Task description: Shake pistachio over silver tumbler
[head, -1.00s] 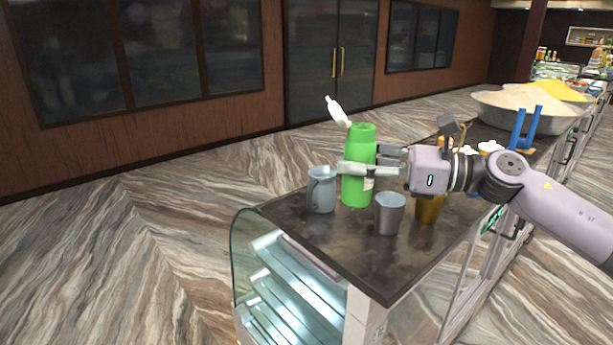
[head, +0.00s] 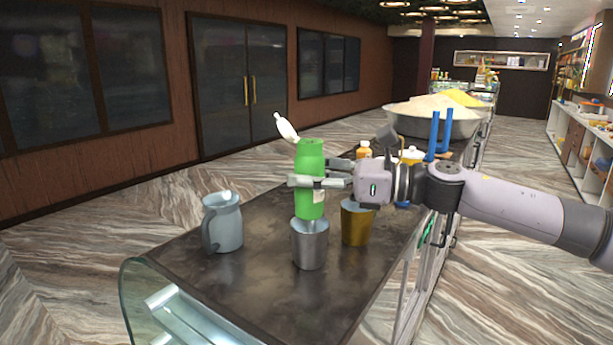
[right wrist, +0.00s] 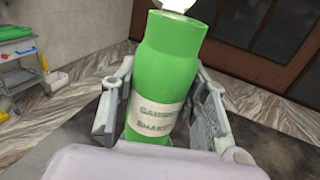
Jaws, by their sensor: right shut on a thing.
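My right gripper (head: 318,182) is shut on a green bottle (head: 310,160) and holds it upright. The bottle's white flip lid (head: 286,127) stands open at the top. In the right wrist view the green bottle (right wrist: 165,65) sits between both fingers, with a pale label facing me. The silver tumbler (head: 310,248) stands upright on the dark counter. The bottle's base shows just above the tumbler's rim; I cannot tell whether it is directly over it or behind it. The tumbler's inside is mostly hidden. My left gripper is not in view.
A grey-blue pitcher (head: 223,228) stands left of the tumbler, and a gold tumbler (head: 356,227) stands close on its right. Small bottles, blue posts (head: 434,135) and a large metal bowl (head: 455,125) are farther back. The counter's front (head: 255,295) is clear, ending in curved glass (head: 140,295).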

